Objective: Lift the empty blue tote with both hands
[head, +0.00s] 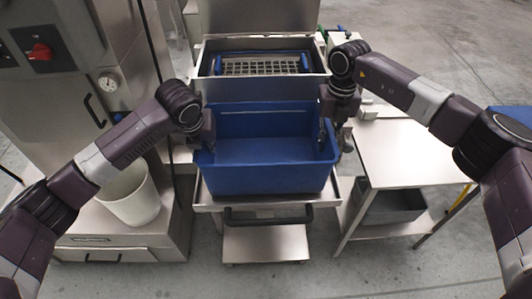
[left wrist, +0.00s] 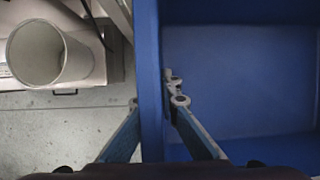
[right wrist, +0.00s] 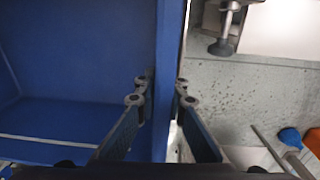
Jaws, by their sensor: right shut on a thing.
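The blue tote (head: 262,178) is empty and stands upright on the front of a steel cart in the head view. My left gripper (head: 200,140) is at its left wall. In the left wrist view the fingers (left wrist: 153,98) sit on either side of that wall (left wrist: 149,50), close against it. My right gripper (head: 331,118) is at the right wall. In the right wrist view its fingers (right wrist: 163,97) are shut on the wall (right wrist: 170,45), one inside and one outside. The outer fingertips are mostly hidden in the head view.
A steel box with a grid (head: 262,66) stands directly behind the tote. A white bin (head: 130,195) is at left beside a steel machine (head: 60,110). A steel table (head: 400,155) with a grey crate (head: 390,207) below stands at right. The cart handle (head: 268,216) is in front.

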